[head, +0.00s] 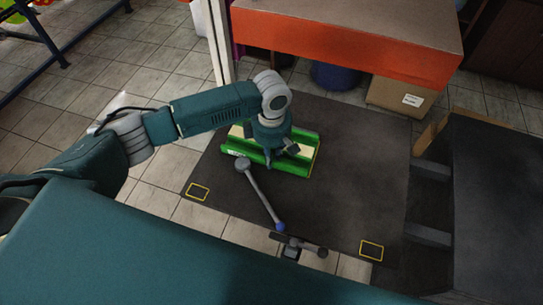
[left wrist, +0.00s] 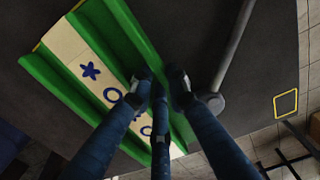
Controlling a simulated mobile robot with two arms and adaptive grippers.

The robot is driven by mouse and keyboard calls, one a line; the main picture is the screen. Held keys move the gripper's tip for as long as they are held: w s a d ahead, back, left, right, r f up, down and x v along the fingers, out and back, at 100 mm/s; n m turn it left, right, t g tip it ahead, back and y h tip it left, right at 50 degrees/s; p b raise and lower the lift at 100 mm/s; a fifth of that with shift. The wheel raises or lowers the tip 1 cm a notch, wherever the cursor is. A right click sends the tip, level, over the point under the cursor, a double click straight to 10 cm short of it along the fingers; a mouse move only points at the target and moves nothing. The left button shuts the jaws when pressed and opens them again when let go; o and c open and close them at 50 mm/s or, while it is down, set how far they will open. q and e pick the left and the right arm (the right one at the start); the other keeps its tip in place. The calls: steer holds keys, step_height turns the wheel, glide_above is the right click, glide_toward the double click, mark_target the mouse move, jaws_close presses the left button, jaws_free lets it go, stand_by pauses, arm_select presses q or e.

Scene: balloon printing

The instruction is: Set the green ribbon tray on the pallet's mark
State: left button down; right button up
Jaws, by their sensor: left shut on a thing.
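In the left wrist view, the dark fingers (left wrist: 160,84) reach onto the wall of the tray (left wrist: 132,38). The exact contact is hard to see. A thin yellow line shows along the tray's right end. Yellow outlined marks are at the near left corner (head: 197,191) and near right corner (head: 371,250). My right gripper is out of view.
A grey rod (head: 262,195) with a rounded head runs close beside the tray toward the near edge. An orange-sided table (head: 345,48) stands behind, with a cardboard box (head: 400,97) below it. A dark unit (head: 500,200) is at the right.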

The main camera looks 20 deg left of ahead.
arm_select(q)
steer(key=c, duration=1.7)
jaws_free()
steer(key=shift+f, duration=0.1)
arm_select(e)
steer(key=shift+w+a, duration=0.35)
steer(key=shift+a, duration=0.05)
arm_select(q)
step_height(320, 180, up, 12)
steer(key=shift+r+b, duration=0.15)
steer(key=shift+b, duration=0.7)
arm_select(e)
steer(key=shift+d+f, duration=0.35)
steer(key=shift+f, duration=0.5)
